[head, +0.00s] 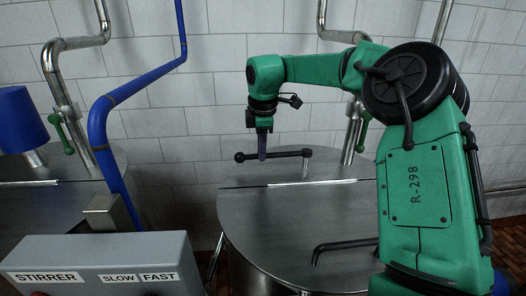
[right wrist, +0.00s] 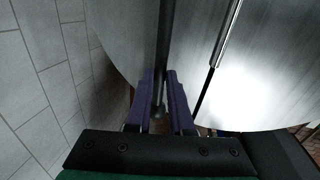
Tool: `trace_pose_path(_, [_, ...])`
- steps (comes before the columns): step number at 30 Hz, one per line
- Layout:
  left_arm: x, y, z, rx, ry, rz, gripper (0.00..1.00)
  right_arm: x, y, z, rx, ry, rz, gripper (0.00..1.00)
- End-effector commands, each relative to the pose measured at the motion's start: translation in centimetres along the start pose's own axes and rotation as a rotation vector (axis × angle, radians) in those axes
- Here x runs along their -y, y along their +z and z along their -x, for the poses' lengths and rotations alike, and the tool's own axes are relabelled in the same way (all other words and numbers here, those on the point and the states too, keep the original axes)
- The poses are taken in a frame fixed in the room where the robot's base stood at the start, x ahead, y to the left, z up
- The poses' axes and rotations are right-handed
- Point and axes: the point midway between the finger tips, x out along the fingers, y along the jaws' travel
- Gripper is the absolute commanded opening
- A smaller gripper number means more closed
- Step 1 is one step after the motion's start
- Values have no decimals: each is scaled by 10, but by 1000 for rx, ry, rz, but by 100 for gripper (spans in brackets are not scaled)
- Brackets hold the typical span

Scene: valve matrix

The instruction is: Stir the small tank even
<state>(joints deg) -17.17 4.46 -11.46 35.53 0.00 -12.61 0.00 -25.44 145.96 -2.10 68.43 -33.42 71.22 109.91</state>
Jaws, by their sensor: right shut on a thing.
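The small tank (head: 265,215) is a round steel vessel with a flat lid in the middle of the head view. A black crank handle (head: 284,154) with a ball end lies level above the back of the lid, joined to a short upright post (head: 305,167). My right gripper (head: 263,148) points down and is shut on the crank handle near its ball end. In the right wrist view the handle (right wrist: 166,40) runs between the purple fingers of my right gripper (right wrist: 160,76). The tank's contents are hidden under the lid. My left gripper is not in view.
A grey control box (head: 100,252) labelled STIRRER, SLOW and FAST stands front left. A black bar handle (head: 345,244) is on the front of the lid. A blue pipe (head: 105,140) and steel pipes with green valve levers (head: 65,135) rise behind, before a tiled wall.

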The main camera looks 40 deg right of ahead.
Motion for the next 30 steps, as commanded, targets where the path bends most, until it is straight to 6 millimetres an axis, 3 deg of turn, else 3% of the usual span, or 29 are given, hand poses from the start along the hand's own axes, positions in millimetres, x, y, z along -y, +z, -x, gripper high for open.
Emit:
trace_pose_path(19, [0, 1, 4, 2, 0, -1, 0, -9, 1, 0, 12, 8, -63, 0])
trace_pose_path(20, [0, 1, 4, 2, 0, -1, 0, -9, 1, 0, 12, 8, -63, 23])
trace_pose_path(22, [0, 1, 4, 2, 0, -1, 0, -9, 1, 0, 12, 7, -63, 49])
trace_pose_path(30, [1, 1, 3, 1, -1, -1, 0, -8, 1, -1, 13, 2, -61, 49])
